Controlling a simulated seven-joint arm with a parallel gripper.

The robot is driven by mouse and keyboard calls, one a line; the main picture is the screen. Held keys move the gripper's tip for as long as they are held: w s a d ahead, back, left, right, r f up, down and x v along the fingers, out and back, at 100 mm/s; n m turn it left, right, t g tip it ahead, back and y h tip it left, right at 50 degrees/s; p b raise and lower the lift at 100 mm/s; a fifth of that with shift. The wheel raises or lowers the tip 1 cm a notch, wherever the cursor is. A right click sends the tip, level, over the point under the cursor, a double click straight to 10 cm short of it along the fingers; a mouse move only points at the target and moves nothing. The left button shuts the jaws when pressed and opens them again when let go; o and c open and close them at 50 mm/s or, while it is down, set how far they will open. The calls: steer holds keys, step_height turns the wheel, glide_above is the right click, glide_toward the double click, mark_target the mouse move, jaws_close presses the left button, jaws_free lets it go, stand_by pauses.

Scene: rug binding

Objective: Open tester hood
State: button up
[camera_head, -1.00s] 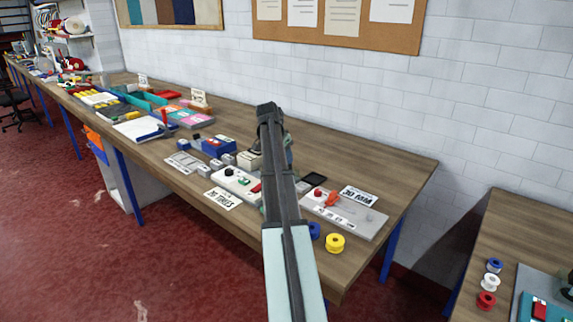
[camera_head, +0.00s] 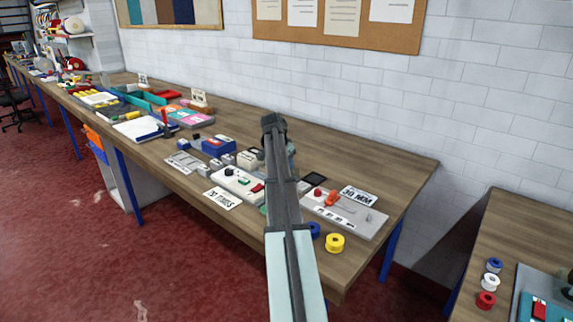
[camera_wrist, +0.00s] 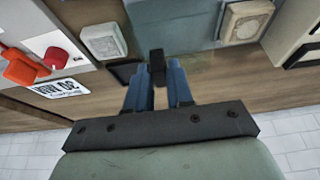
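In the wrist view my gripper (camera_wrist: 158,88) points down over the bench with its two blue fingers a little apart. A small black block (camera_wrist: 157,65) shows at the fingertips, in line with the gap. I cannot tell whether the fingers touch it. Beyond it is a grey-green, glassy-looking surface (camera_wrist: 180,22), which may be the tester hood; its edges are unclear and I cannot tell whether it is raised. In the head view my arm hides the gripper and most of this spot.
A grey plate (camera_head: 352,222) with a red knob and orange piece lies right of my arm. A white panel (camera_head: 238,184), a blue box (camera_head: 218,146) and a "30 NDM"-like card (camera_head: 358,196) are nearby. A yellow spool (camera_head: 335,243) stands near the front edge. The back right bench is clear.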

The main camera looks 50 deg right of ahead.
jaws_close()
steer(key=shift+w, duration=0.6)
steer(key=shift+o, duration=2.2)
jaws_free()
steer(key=shift+r, duration=0.1)
steer(key=v, duration=1.3)
steer(key=shift+a+r, duration=0.2)
